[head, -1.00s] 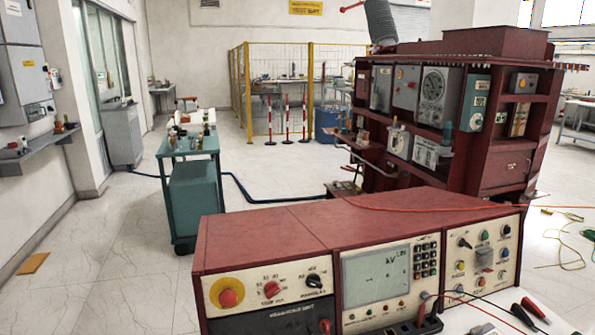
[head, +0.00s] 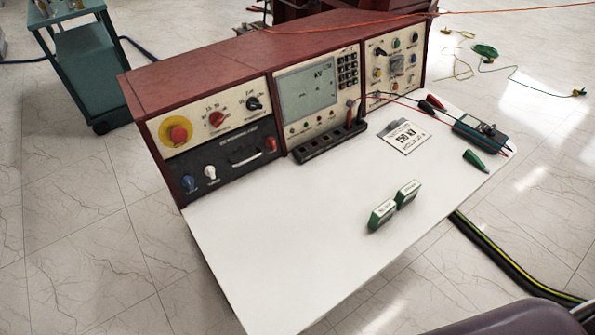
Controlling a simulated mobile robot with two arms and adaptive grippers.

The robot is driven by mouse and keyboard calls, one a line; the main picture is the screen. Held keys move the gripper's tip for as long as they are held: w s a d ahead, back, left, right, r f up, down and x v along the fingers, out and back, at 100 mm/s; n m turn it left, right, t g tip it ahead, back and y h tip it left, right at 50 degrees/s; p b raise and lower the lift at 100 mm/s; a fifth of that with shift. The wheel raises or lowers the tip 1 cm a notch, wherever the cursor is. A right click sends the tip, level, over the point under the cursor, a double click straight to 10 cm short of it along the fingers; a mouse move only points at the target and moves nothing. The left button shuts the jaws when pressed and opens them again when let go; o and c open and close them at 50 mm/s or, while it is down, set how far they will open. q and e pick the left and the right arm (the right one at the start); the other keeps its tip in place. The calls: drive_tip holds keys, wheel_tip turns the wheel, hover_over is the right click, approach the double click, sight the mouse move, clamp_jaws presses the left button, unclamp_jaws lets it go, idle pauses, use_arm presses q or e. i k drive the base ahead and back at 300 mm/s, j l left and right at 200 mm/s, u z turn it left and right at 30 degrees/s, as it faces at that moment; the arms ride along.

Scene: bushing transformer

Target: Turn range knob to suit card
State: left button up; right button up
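The console (head: 270,90) stands at the back of a white desk top. On its left panel are a red pointer knob (head: 216,119) and a black pointer knob (head: 253,104), each with small printed marks. The captions are too small to tell which is the range knob. A white card (head: 404,137) lies on the desk in front of the right panel; its large print looks like 150 kV. Neither of my grippers is in view.
A red emergency button (head: 178,134) on a yellow disc sits left of the knobs. Two green-and-white blocks (head: 382,214) (head: 407,194), a multimeter (head: 474,130) and probe leads are on the desk. The white desk's (head: 270,250) left and front are clear.

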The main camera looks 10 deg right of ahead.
sight(253, 103)
drive_tip(key=k+j+z, duration=0.4)
drive_tip(key=j, duration=0.3)
drive_tip(key=k+j+z, duration=0.35)
drive_tip(key=k+j, duration=0.15)
drive_tip(key=j, duration=0.1)
